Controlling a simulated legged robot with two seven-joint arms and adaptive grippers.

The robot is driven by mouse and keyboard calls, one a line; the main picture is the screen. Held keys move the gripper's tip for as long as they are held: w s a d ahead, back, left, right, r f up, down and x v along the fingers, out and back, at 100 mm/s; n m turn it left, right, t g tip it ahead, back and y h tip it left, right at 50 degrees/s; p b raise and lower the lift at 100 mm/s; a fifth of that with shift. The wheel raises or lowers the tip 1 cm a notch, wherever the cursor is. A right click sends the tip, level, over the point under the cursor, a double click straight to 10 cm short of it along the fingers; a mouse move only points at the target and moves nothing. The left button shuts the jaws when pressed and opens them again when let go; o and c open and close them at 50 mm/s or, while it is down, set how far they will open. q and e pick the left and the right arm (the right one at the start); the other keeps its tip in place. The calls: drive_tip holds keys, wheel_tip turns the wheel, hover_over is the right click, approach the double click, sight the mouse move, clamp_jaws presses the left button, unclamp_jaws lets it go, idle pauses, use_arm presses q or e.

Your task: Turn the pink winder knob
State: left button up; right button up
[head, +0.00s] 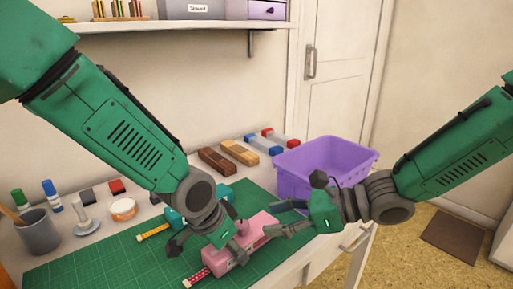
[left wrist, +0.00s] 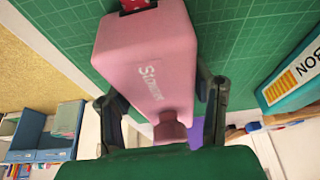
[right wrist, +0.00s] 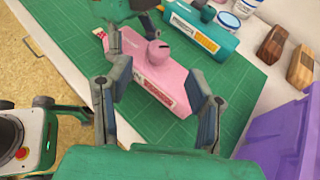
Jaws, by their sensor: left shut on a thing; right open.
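The pink device (head: 257,229) lies on the green cutting mat, with a red dotted strip (head: 197,276) at its near left end. Its rounded pink knob (right wrist: 158,52) stands on its top in the right wrist view and also shows in the left wrist view (left wrist: 169,127). My left gripper (head: 212,243) is shut on the body of the pink device, its fingers on both sides in the left wrist view. My right gripper (head: 273,219) is open at the device's right end; its fingers (right wrist: 165,95) are spread either side of that end, apart from the knob.
A teal device (right wrist: 205,35) lies behind the pink one on the mat (head: 95,255). A purple bin (head: 325,155) stands close behind my right gripper. A grey pen cup (head: 38,231), stamp (head: 85,222) and wooden blocks (head: 240,153) line the back. The mat's left front is clear.

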sight(243, 223)
drive_tip(key=x, duration=0.8)
drive_tip(key=shift+a, duration=0.1)
drive_tip(key=shift+n+g, duration=0.9)
drive_tip(key=shift+g, duration=0.2)
drive_tip(key=n+g, duration=0.4)
drive_tip(key=g, duration=0.1)
drive_tip(key=shift+n, duration=0.3)
drive_tip(key=v, duration=0.7)
drive_tip(key=w+a+r+m+t, duration=0.1)
drive_tip(key=w+r+m+t, duration=0.2)
drive_tip(key=m, duration=1)
drive_tip(key=w+r+m+t+h, duration=0.1)
drive_tip(key=w+r+m+t, duration=0.3)
drive_tip(key=w+m+t, duration=0.4)
drive_tip(key=w+m, duration=0.3)
drive_tip(key=m, duration=0.2)
drive_tip(key=shift+w+a+h, duration=0.3)
drive_tip(key=shift+w+a, duration=0.05)
drive_tip(key=shift+r, duration=0.1)
